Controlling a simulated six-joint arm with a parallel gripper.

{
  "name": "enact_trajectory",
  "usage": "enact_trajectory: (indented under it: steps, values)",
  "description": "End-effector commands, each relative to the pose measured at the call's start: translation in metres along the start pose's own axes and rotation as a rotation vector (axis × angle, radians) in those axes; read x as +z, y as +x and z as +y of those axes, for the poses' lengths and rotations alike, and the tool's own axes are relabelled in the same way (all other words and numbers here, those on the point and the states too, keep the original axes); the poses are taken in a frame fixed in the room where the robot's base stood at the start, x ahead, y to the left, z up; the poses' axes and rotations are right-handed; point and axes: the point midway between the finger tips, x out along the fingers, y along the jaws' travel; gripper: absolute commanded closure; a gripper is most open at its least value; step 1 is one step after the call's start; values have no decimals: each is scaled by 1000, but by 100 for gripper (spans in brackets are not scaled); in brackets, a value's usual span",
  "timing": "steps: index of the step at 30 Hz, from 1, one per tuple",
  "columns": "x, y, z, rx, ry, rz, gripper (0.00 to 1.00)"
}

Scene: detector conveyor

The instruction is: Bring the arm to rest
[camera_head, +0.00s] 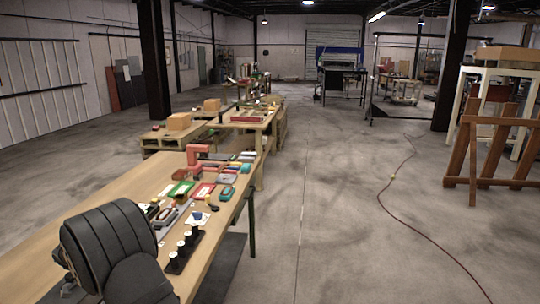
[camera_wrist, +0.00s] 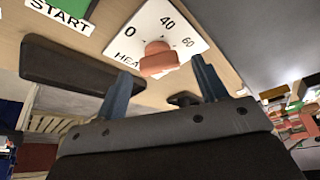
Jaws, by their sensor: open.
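My gripper (camera_wrist: 161,68) shows in the wrist view with two blue fingers spread apart and nothing held between them. A reddish knob (camera_wrist: 158,58) on a white dial plate (camera_wrist: 178,20) appears between and beyond the fingertips. The plate is marked 0, 40, 60 and partly hidden lettering. I see a clear gap between the knob and each finger in the picture, but cannot tell the depth between them. In the head view I cannot make out my gripper's fingers.
A long wooden table (camera_head: 125,190) runs away on the left, with a red-pink device (camera_head: 197,160), coloured items and a black strip of dark cups (camera_head: 181,247). A green START sign (camera_wrist: 68,8) is near the dial. The floor (camera_head: 340,210) right of the table is open, crossed by a red cable (camera_head: 411,225).

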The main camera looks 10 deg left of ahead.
Motion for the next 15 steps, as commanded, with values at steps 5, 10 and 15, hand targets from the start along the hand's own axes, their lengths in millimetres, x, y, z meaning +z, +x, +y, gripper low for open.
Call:
enact_trajectory:
  steps: [5,10,15]
  values:
    - [0,10,0,1,0,0,35]
    - [0,10,0,0,0,0,35]
    - [0,10,0,0,0,0,35]
